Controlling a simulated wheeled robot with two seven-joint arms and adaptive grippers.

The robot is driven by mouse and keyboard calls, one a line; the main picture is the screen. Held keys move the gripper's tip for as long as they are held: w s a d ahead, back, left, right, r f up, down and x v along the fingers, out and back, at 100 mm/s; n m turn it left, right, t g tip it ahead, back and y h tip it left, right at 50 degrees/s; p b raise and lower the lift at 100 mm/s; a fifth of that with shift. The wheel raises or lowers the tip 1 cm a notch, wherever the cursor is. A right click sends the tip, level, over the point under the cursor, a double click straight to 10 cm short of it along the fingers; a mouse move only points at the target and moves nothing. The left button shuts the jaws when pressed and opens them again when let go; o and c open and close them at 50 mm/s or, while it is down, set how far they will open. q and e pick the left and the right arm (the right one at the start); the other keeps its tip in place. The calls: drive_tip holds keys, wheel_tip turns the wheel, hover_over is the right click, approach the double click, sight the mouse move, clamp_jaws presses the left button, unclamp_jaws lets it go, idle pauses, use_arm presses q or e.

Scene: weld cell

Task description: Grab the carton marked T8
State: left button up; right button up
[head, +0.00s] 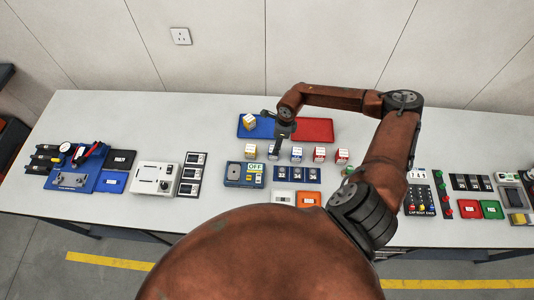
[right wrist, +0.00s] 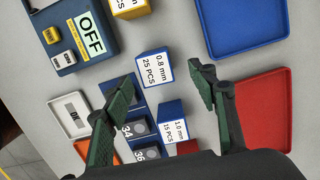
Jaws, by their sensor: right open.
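A row of small white cartons stands on the table. No T8 mark is readable on any of them. In the right wrist view, a blue-sided carton reading "0.8 mm 25 PCS" (right wrist: 154,68) lies just beyond the gap between my fingertips. A carton reading "1.0 mm 15 PCS" (right wrist: 172,129) is closer in. A yellow-sided carton (right wrist: 130,8) is cut off at the top edge. My right gripper (right wrist: 163,83) is open and empty above the row; in the head view the right gripper (head: 281,142) hangs over its left part. My left gripper is not in view.
A blue device marked OFF (head: 246,172) and a numbered panel (head: 297,174) sit in front. Bare table lies right of the red tray.

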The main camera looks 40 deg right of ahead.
drive_tip(key=shift+a+f, duration=0.15)
drive_tip(key=shift+f, duration=0.75)
drive_tip(key=f, duration=0.1)
drive_tip(key=f+p, duration=0.1)
drive_tip(key=f, duration=0.1)
drive_tip(key=f+p, duration=0.1)
drive_tip(key=shift+w+a+f, duration=0.1)
drive_tip(key=shift+a+f, duration=0.1)
drive_tip(key=shift+a, duration=0.2)
drive_tip(key=shift+f, duration=0.4)
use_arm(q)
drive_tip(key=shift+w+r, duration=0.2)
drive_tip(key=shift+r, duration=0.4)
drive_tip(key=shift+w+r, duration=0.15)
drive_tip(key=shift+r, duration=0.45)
use_arm(e)
drive_tip(key=shift+c, duration=0.8)
drive_tip(key=c, duration=1.1)
